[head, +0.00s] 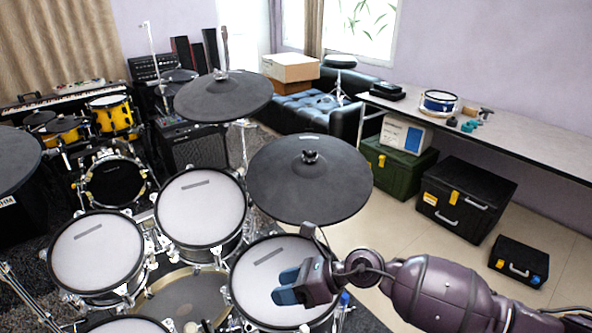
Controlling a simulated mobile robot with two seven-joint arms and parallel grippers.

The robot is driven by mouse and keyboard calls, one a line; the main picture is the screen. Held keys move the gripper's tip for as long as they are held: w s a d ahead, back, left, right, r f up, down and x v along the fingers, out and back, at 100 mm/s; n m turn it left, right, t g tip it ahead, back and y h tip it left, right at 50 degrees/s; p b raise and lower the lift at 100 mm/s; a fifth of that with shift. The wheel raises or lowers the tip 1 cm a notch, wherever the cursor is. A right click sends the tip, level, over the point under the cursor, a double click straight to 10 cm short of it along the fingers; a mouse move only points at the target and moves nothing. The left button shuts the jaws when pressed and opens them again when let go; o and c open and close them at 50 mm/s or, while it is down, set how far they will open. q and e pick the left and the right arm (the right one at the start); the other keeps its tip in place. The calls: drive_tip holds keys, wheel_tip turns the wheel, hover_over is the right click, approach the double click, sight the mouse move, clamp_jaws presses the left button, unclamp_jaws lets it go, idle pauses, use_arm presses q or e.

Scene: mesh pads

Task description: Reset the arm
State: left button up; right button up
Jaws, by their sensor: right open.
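My right arm comes in from the lower right. My right gripper (287,288) is open and empty, with its blue fingertips over the white mesh pad of the right drum (255,265). I cannot tell whether the fingers touch the pad. The dark cymbal pad (308,180) is just beyond and above the gripper. My left gripper does not show in the head view.
More mesh drum pads (200,205) and (95,250) stand to the left, with another cymbal pad (222,97) behind. Black cases (465,198) and a green case (398,160) sit under the long table (520,128) at right. Some floor is clear before them.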

drive_tip(key=w+d+r+m+t+y, duration=0.1)
drive_tip(key=w+r+m+t+y, duration=0.25)
drive_tip(key=r+m+t, duration=0.9)
drive_tip(key=d+f+m+t+h, duration=0.2)
drive_tip(key=d+f+m+h, duration=0.25)
drive_tip(key=m, duration=0.65)
drive_tip(key=d+f+m+t+h, duration=0.1)
drive_tip(key=d+f+m+h, duration=0.4)
drive_tip(key=m, duration=0.6)
drive_tip(key=s+d+f+m+g+h, duration=0.1)
drive_tip(key=s+d+f+m+h, duration=0.15)
drive_tip(key=d+f+m, duration=0.3)
drive_tip(key=s+d+f+m+g+h, duration=0.1)
drive_tip(key=s+d+f+m+h, duration=0.1)
drive_tip(key=s+d+f+m, duration=0.3)
drive_tip(key=s+d+f+m+g+h, duration=0.1)
drive_tip(key=s+d+f, duration=0.3)
drive_tip(key=s, duration=0.3)
drive_tip(key=s+d+f+m+g+h, duration=0.1)
drive_tip(key=s+d+f, duration=0.3)
drive_tip(key=s, duration=0.4)
drive_tip(key=shift+s+d+f+m+g+h, duration=0.3)
drive_tip(key=shift+f+m+g, duration=0.2)
drive_tip(key=shift+m, duration=0.2)
drive_tip(key=shift+a, duration=0.1)
